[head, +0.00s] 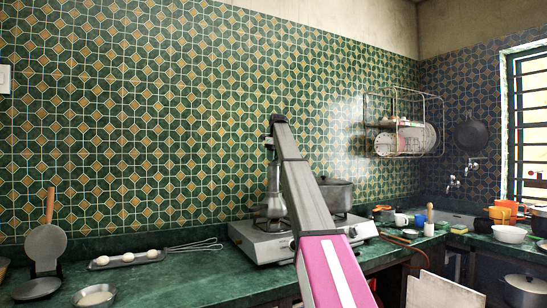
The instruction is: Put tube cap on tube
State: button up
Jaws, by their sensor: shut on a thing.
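I cannot make out a tube or a tube cap in the head view. My arm rises from the bottom middle of the picture, with a pink lower part and a grey upper part, and bends near its top. Its far end runs down behind the grey link. I cannot see my fingertips or what is between them. The silver gas hotplate (258,240) stands on the green counter, partly hidden behind my arm. A grey metal shape shows over its left side, just left of my arm, and I cannot tell what it is.
A lidded pot (338,196) stands on the hotplate's right side. A tray (100,264) with white round items, a whisk (197,246) and a bowl (95,296) lie to the left. Cups, bowls and a sink crowd the right.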

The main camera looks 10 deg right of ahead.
jog(key=shift+f, duration=0.45)
jog(key=o, duration=1)
